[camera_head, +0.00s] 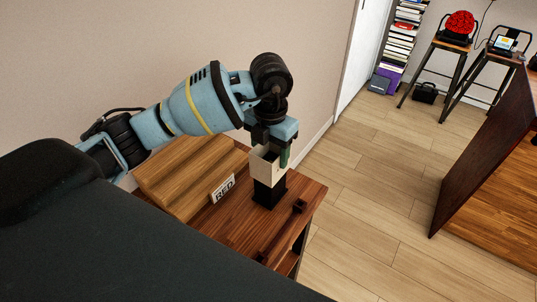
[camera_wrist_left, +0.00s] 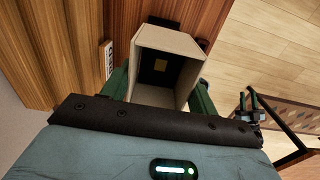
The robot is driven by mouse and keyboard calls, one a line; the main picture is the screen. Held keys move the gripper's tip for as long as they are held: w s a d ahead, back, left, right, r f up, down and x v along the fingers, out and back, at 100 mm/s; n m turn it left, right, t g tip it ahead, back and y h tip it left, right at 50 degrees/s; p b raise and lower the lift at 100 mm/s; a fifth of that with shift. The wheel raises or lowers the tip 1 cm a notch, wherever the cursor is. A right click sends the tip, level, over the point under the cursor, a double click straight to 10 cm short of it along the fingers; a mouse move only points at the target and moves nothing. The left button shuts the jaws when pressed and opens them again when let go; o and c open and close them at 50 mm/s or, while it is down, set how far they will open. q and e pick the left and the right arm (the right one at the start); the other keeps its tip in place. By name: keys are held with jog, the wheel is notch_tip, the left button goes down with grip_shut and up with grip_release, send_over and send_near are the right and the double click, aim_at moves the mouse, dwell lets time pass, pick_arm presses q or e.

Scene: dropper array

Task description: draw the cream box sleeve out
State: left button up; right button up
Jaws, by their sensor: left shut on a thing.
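The cream box sleeve (camera_head: 263,169) is an open, upright square tube above the wooden table. My left gripper (camera_head: 271,153) is shut on its upper part, with green fingers at its sides. A black block (camera_head: 268,194) stands on the table directly below the sleeve; I cannot tell whether its top is still inside. In the left wrist view the sleeve (camera_wrist_left: 182,42) sits between the fingers of my left gripper (camera_wrist_left: 160,95), and I look into its open end. A tan square shows deep inside it. My right gripper is not in view.
A white "RED" sign (camera_head: 222,189) stands left of the black block, before a stepped wooden rack (camera_head: 180,170). A small dark brown piece (camera_head: 299,206) is near the table's right edge. The wall is close behind; open floor (camera_head: 370,190) lies to the right.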

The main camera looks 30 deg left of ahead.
pick_arm(q)
jog(key=shift+r, duration=3.85)
